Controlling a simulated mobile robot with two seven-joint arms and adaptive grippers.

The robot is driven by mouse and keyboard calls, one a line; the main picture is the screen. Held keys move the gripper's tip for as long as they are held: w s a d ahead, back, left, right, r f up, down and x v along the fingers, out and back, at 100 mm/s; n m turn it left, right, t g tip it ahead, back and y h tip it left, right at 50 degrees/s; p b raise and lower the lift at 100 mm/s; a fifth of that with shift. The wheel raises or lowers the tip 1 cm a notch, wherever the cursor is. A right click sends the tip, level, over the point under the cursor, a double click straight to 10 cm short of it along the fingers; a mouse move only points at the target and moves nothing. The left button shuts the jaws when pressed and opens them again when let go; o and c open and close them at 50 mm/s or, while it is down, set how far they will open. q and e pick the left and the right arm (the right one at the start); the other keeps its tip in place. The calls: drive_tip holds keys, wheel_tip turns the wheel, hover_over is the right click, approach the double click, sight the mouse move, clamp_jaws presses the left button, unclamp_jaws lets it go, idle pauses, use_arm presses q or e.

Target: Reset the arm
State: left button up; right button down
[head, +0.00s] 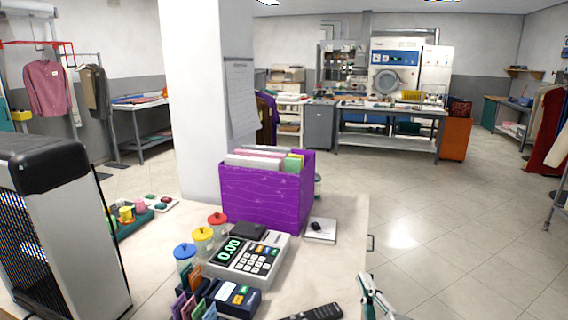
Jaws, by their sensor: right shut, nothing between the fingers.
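My right gripper (372,292) shows at the bottom of the head view, just right of the counter's right edge. It is shut with nothing in it, apart from the objects on the counter. Only its front part is in view; the rest of the arm is cut off by the frame's lower edge. My left gripper is not in view.
The pale counter (345,212) holds a purple file box (262,195), a cash register (250,258), a card terminal (232,297), colored-lid jars (202,238) and a black remote (315,313). A grey-black machine (70,215) stands left. The tiled floor (440,235) to the right is clear.

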drive_tip(key=s+d+f+m+g+h, duration=0.3)
drive_tip(key=s+d+f+g, duration=0.3)
drive_tip(key=s+d+f, duration=0.5)
drive_tip(key=s+d+f+m+g+h, duration=0.3)
drive_tip(key=s+d+f+g, duration=0.2)
drive_tip(key=s+d+f, duration=0.6)
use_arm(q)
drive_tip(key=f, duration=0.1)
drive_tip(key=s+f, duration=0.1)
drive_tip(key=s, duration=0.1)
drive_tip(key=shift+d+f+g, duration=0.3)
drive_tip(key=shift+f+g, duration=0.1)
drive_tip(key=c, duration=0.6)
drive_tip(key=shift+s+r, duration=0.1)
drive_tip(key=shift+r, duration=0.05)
use_arm(e)
drive_tip(key=a+f+m+t+y, duration=0.1)
drive_tip(key=a+f+y, duration=0.2)
drive_tip(key=a+f, duration=0.3)
drive_tip(key=a+f+m+t+y, duration=0.1)
drive_tip(key=a+f+y, duration=0.3)
drive_tip(key=a, duration=0.9)
wheel_tip(320, 180, down, 2)
drive_tip(key=shift+w+a+t+y, duration=0.2)
drive_tip(key=shift+a+t+y, duration=0.1)
drive_tip(key=shift+t, duration=0.3)
